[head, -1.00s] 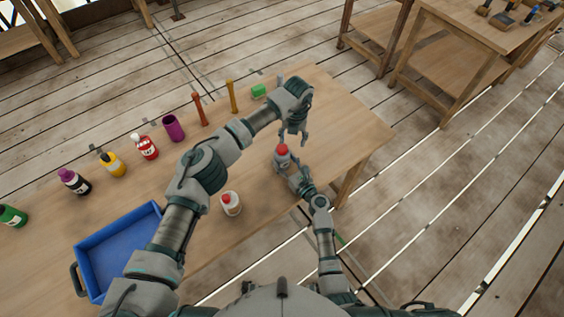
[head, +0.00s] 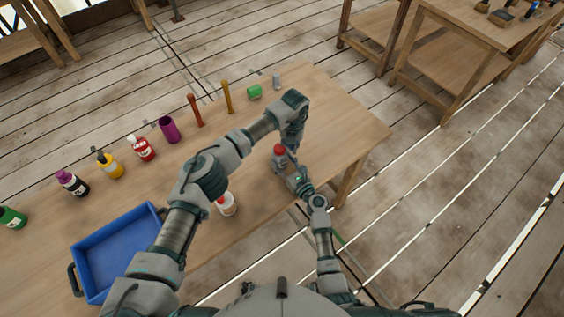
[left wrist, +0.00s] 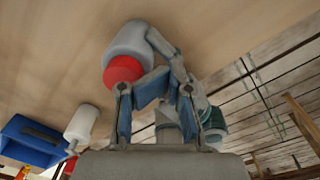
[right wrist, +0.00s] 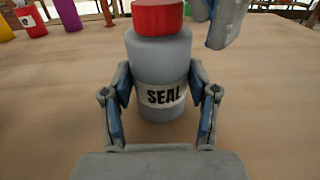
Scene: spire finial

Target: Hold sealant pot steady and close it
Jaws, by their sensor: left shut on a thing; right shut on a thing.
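The sealant pot (right wrist: 160,60) is a grey bottle marked SEAL with a red lid (right wrist: 158,16) on its top. It stands upright on the table and also shows in the head view (head: 279,163). My right gripper (right wrist: 162,85) is shut around the pot's body, one finger on each side. My left gripper (left wrist: 160,85) has come down at the lid's right side as the right wrist view shows it. Its fingertips are drawn close together near the lid and my right gripper's finger. What they press on is unclear; they do not visibly straddle the lid.
A white bottle with a red cap (head: 226,205) stands close under my left arm. A blue tray (head: 118,255) is at the left. Several coloured bottles, a purple cup (head: 168,130) and a green item (head: 254,92) line the far side. The table's right end is clear.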

